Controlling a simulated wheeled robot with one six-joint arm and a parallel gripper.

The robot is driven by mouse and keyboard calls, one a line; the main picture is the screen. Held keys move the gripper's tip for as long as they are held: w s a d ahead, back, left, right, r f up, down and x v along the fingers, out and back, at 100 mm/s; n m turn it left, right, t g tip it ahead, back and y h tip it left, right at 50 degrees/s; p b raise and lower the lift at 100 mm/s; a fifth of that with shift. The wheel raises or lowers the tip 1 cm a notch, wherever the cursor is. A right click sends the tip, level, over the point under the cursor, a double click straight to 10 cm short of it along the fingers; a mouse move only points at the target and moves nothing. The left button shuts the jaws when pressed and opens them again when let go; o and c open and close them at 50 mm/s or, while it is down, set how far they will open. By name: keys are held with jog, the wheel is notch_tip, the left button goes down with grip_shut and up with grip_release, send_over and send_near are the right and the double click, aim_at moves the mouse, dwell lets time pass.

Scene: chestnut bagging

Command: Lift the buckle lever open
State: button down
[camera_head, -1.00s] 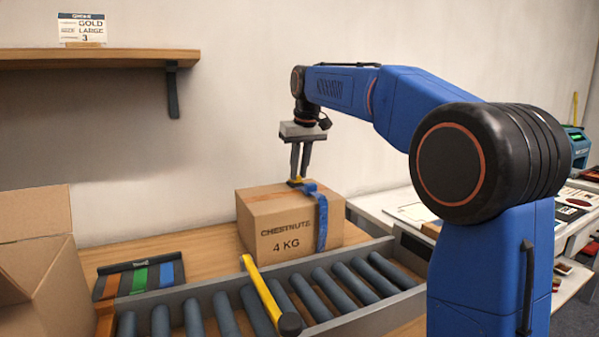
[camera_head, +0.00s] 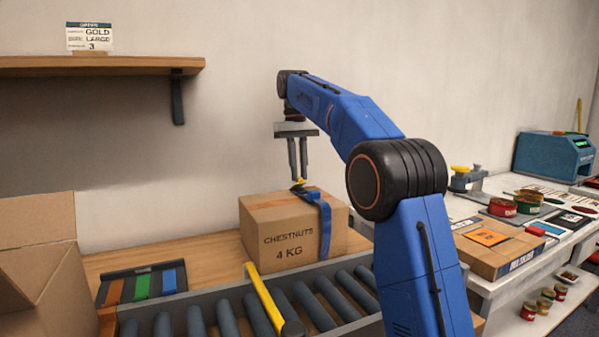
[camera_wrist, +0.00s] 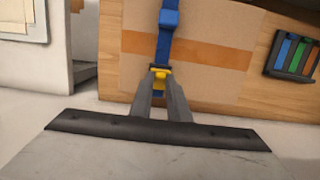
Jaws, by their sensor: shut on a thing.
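A cardboard box (camera_head: 270,225) marked "CHESTNUTS 4 KG" stands on the wooden bench, with a blue strap (camera_head: 325,225) over its top and down its front. In the wrist view the yellow lever (camera_wrist: 160,74) sits between the fingertips, in line with the blue strap (camera_wrist: 164,42). The fingers partly hide the buckle, and the lever's exact angle is hard to tell.
A roller conveyor (camera_head: 240,310) with a yellow bar (camera_head: 262,298) runs in front of the box. A rack of coloured straps (camera_head: 142,284) and an open carton (camera_head: 40,250) are at left. A side table with cans and a flat box (camera_head: 497,243) is at right.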

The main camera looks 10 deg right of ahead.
dwell(0.4)
jog(key=c, duration=1.7)
grip_release()
jog(key=shift+s, duration=0.1)
